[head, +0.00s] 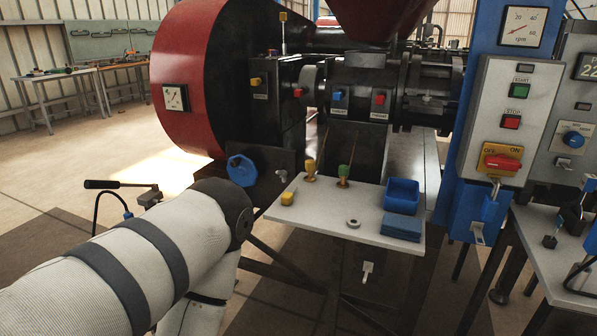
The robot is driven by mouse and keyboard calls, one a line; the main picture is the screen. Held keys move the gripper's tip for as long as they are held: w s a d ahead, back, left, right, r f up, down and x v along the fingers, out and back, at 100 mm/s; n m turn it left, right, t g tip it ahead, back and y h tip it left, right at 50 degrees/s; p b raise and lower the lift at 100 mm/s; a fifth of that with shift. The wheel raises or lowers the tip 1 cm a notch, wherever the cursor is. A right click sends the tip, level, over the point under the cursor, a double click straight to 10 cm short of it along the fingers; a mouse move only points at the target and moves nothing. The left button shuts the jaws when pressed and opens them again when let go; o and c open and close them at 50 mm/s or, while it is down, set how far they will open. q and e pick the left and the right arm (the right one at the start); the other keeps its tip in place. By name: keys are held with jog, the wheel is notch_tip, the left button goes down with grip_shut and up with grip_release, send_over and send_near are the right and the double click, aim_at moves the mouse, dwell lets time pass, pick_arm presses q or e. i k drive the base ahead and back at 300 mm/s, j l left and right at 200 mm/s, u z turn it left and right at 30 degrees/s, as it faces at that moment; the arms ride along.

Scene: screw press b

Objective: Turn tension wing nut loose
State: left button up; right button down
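A small pale metal piece (282,175), possibly the tension wing nut, sits on the dark plate below the press's left side. It is too small to tell its shape or how far it is turned. My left arm comes in from the lower left, bends at a dark joint below and left of this piece, and runs down out of the picture. Its gripper does not show. My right arm and gripper are also out of view.
The screw press (340,120) has a large red-rimmed guard (190,60) and a blue knob (241,170). A white shelf (320,215) in front holds small tools, a blue bin (401,195) and blue pads (402,228). A control panel (512,120) stands right. Floor is open at left.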

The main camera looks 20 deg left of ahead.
aim_at(278, 173)
jog(key=i+j, duration=0.35)
jog(key=j, duration=0.15)
jog(key=i+j+u, duration=0.15)
jog(key=i+j, duration=0.2)
jog(key=j, duration=0.2)
